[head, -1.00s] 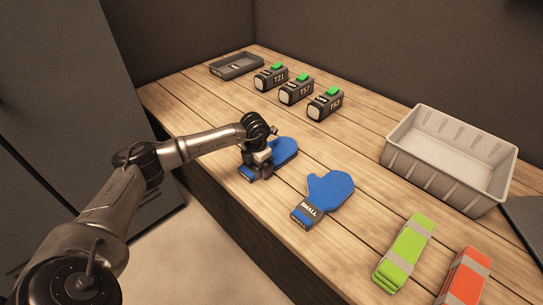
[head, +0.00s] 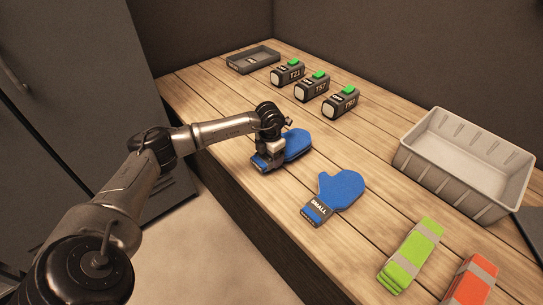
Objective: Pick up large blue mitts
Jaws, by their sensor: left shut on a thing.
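A blue mitt (head: 297,145) lies on the wooden bench, partly hidden under my left arm's wrist. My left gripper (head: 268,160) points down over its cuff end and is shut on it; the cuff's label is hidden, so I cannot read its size. A second blue mitt (head: 341,189) lies to the right, apart from the gripper, with a dark cuff that reads SMALL. My right gripper is not in view.
The wooden bench (head: 385,150) also holds a grey bin (head: 415,160) at the right, green folded vests (head: 411,258) and an orange one (head: 472,282) at the front right. Several dark green-topped blocks, such as T57 (head: 312,89), and a dark tray (head: 240,64) stand at the back.

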